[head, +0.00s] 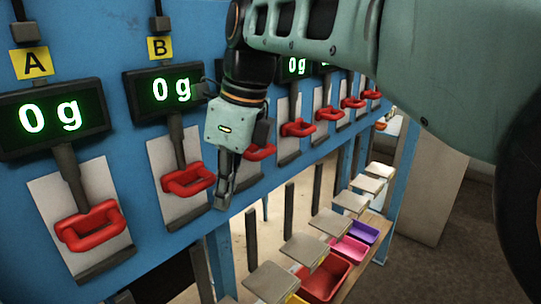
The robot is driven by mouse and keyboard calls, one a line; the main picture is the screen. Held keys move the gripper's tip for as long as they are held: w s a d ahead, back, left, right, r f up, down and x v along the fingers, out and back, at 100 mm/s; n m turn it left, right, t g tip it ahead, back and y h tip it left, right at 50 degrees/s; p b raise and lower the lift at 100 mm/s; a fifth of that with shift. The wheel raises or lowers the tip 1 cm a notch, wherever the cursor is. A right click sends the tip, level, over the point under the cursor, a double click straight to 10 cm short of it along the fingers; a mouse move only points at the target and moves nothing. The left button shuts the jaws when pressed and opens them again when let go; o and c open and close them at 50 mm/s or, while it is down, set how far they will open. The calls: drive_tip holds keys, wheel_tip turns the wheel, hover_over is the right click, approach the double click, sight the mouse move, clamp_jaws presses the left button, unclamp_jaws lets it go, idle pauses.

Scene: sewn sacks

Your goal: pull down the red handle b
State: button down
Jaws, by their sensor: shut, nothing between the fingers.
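The red handle b (188,181) is a red loop on a dark lever below the display reading "0 g" and the yellow B label (159,48) on the blue panel. My gripper (222,203) points downward just to the right of handle b, its fingers shut and empty. The fingers look close to the handle's right side, but I cannot tell whether they touch it.
Red handle A (90,226) hangs to the left. Several more red handles, such as one (298,128), run along the panel to the right. Below, grey plates (305,249) and coloured bins, including a red one (322,280), line a wooden shelf.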

drive_tip(key=shift+s+a+r, duration=0.1)
drive_tip(key=shift+a+r, duration=0.05)
drive_tip(key=shift+r, duration=0.25)
drive_tip(key=v, duration=0.7)
drive_tip(key=shift+r, duration=0.3)
idle(0.3)
